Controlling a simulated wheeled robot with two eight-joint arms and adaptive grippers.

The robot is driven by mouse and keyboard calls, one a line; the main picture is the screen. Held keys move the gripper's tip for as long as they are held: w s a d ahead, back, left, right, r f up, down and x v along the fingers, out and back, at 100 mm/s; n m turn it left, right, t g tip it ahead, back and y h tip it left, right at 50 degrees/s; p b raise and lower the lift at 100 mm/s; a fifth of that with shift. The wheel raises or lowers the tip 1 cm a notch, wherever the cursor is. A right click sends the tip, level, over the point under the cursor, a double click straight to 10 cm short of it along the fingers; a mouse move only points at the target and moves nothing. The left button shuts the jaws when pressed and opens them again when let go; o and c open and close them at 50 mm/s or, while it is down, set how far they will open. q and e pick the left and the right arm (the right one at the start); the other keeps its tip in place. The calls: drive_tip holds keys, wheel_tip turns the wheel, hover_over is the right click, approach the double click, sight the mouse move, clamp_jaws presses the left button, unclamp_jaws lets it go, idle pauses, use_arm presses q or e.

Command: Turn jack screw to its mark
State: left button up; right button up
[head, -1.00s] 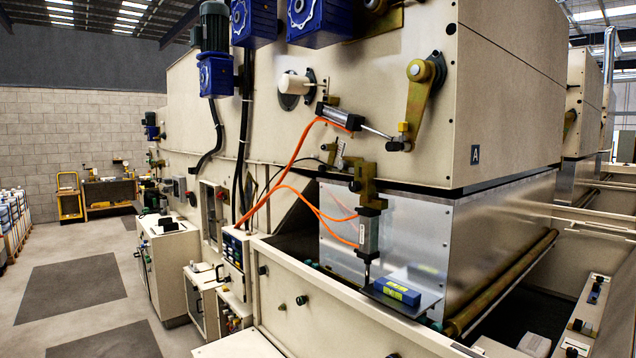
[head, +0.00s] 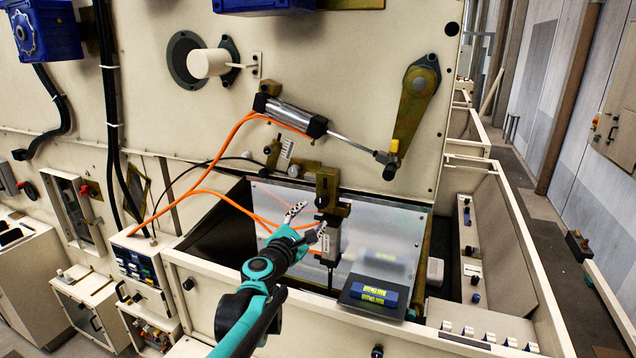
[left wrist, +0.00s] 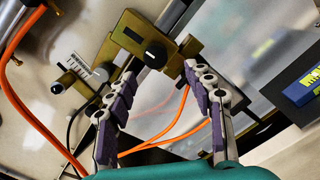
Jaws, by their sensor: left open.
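A small brass screw fitting with a dark knob (head: 268,150) sits beside a white graduated scale (head: 287,148) on the machine wall; I take it for the jack screw. The left wrist view shows the knob (left wrist: 66,81) and scale (left wrist: 82,65) at upper left. I cannot read the setting. A brass bracket (head: 327,186) stands right of and below it. My left gripper (head: 308,222) is open and empty, below the scale and just in front of the bracket's lower part. In the left wrist view its fingers (left wrist: 158,78) spread below the bracket (left wrist: 140,40).
Orange hoses (head: 215,160) run past the gripper's left. An air cylinder (head: 290,115) and brass lever (head: 412,110) are above. A blue level (head: 375,293) lies on a dark plate at right. The trough's front wall (head: 215,285) stands below the arm.

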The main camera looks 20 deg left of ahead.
sight(320, 204)
use_arm(q)
drive_tip(key=shift+n, duration=0.4)
drive_tip(key=w, duration=0.5)
drive_tip(key=w+p, duration=0.1)
drive_tip(key=w, duration=0.1)
drive_tip(key=shift+w+a+r, duration=0.3)
drive_tip(key=shift+w+a, duration=0.05)
drive_tip(key=shift+a, duration=0.05)
drive_tip(key=shift+w+d, duration=0.15)
drive_tip(key=shift+d, duration=0.05)
drive_tip(key=c, duration=1.2)
